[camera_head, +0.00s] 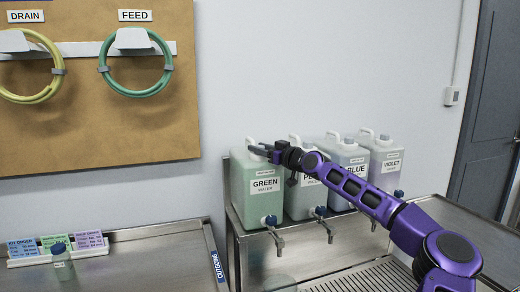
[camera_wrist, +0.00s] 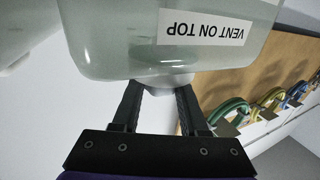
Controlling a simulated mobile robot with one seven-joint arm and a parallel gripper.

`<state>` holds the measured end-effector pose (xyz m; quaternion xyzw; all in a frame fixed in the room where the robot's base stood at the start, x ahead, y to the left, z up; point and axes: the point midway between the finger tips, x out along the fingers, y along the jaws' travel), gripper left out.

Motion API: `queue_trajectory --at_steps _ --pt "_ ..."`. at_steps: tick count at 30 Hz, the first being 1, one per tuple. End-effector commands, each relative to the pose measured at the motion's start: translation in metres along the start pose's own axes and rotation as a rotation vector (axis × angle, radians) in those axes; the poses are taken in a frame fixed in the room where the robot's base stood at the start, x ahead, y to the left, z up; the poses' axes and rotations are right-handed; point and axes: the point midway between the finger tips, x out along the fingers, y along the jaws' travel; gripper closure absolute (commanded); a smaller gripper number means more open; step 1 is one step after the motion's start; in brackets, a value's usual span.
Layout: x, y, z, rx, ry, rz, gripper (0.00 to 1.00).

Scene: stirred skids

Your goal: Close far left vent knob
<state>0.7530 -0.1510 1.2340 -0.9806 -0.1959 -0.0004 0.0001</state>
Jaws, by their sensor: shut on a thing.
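The far left jug (camera_head: 263,195), labelled GREEN WATER, stands on the raised shelf at the left end of a row of jugs. Its pale vent knob (camera_wrist: 165,80) shows between my fingertips in the wrist view, against the jug's top. A VENT ON TOP label (camera_wrist: 208,28) appears upside down on the jug (camera_wrist: 110,40) there. My gripper (camera_head: 260,150) reaches in from the right at the top of this jug, and its two fingers (camera_wrist: 160,92) are shut on the knob. In the head view the gripper hides the knob.
A small bottle (camera_head: 62,262) stands on the left bench. Hoses (camera_head: 135,62) hang on a wall board.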

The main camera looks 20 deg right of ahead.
Motion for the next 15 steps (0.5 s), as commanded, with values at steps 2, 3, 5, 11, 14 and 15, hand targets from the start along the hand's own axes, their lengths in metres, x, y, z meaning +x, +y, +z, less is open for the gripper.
queue_trajectory --at_steps 2,3,5,11,14,15 --pt "-0.0001 -0.0001 -0.0001 0.000 0.000 0.000 1.00" --pt "-0.0001 -0.0001 -0.0001 0.000 0.000 0.000 1.00" --pt "0.0000 -0.0003 -0.0001 0.000 0.000 0.000 1.00" --pt "0.0025 -0.0046 0.0009 -0.006 -0.007 0.024 1.00" --pt "0.0038 -0.0061 0.0012 -0.007 -0.009 0.052 1.00" --pt "0.0040 -0.0066 0.0014 -0.007 -0.010 0.063 1.00"
